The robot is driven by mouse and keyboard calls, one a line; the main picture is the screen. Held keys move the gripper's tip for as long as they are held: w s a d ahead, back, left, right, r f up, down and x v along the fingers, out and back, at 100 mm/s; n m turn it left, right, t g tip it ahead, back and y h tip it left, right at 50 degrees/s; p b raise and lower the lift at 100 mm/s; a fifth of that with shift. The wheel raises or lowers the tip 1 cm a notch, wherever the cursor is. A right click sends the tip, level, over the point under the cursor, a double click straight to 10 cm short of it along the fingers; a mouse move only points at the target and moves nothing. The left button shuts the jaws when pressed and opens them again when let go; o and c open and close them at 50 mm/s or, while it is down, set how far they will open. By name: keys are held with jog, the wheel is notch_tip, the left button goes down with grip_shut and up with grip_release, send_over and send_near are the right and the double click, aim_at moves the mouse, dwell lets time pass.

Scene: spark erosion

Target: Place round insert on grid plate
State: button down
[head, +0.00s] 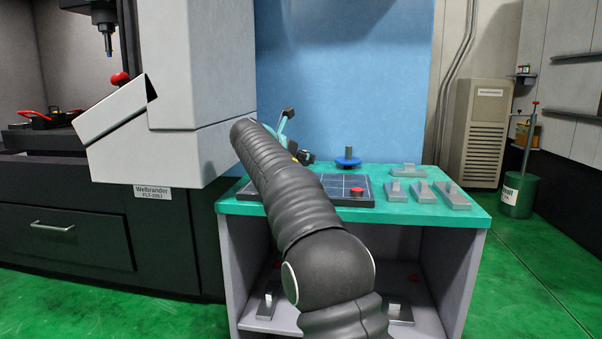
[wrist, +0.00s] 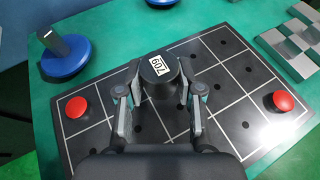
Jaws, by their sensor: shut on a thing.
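The round insert (wrist: 158,70) is a dark cylinder with a white number label on its top. My gripper (wrist: 160,90) is shut on it, one finger on each side. In the wrist view the insert is over the middle of the grid plate (wrist: 222,62), a black plate with white lines and small dark holes. I cannot tell whether the insert touches the plate. In the head view the grid plate (head: 334,184) lies on the green table top, and my arm hides the insert and part of the plate.
Red knobs stand on the plate at its left (wrist: 76,107) and right (wrist: 284,101). A blue disc with a grey upright block (wrist: 66,64) stands behind the plate. Several grey metal pieces (head: 421,192) lie at the right. A grey machine housing (head: 190,90) rises at the left.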

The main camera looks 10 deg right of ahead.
jog(key=shift+f+b, duration=0.85)
jog(key=shift+f, duration=1.15)
jog(key=shift+f, duration=0.2)
jog(key=c, duration=0.7)
grip_release()
jog(key=shift+c, duration=0.2)
jog(key=shift+r, duration=0.2)
jog(key=v, duration=1.2)
jog(key=shift+f, duration=0.1)
